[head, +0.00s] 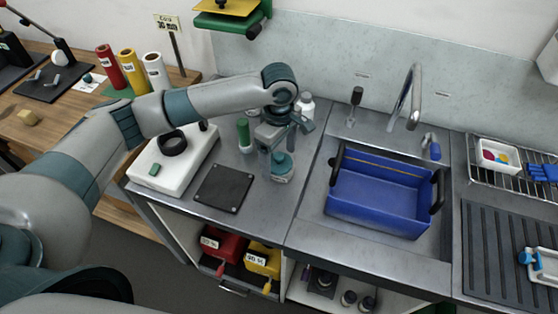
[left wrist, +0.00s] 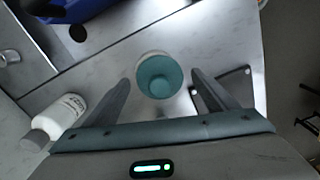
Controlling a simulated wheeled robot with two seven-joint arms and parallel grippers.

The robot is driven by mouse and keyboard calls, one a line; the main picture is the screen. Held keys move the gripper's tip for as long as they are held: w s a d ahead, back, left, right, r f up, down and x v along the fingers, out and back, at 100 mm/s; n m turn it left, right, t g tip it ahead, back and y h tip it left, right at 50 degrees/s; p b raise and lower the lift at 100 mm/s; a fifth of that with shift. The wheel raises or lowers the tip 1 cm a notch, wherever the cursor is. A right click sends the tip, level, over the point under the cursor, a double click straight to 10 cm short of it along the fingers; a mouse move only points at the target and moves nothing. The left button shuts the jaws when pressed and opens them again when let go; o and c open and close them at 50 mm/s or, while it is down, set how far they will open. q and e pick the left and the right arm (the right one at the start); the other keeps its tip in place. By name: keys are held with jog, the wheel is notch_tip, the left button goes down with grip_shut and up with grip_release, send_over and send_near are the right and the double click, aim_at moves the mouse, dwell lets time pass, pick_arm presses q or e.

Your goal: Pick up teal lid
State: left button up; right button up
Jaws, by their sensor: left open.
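The teal lid (head: 282,160) sits on a clear jar (head: 281,176) standing on the steel counter, left of the sink. In the left wrist view the lid (left wrist: 158,77) shows from above, round, with a paler rim of the jar around it. My left gripper (head: 280,142) is just above the lid, pointing down, with open fingers. In the left wrist view the lid appears between the two fingers, and I see no contact. My right gripper is not in view.
A green-capped tube (head: 243,134) and a white bottle (head: 305,104) stand close to the gripper. A black square plate (head: 223,188) lies left of the jar. A blue tub (head: 378,211) sits in the sink to the right. A white device (head: 160,178) stands at the counter's left.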

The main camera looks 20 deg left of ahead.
aim_at(281, 156)
pick_arm(q)
jog(key=c, duration=1.2)
jog(key=shift+r, duration=0.1)
jog(key=shift+r+b, duration=0.3)
jog(key=shift+r, duration=0.1)
jog(key=r, duration=0.1)
jog(key=r+b, duration=0.1)
jog(key=r, duration=0.1)
jog(key=shift+d+r, duration=0.1)
jog(key=shift+d, duration=0.15)
jog(key=d+r+b, duration=0.3)
jog(key=d+r, duration=0.4)
jog(key=d, duration=0.4)
jog(key=shift+s, duration=0.35)
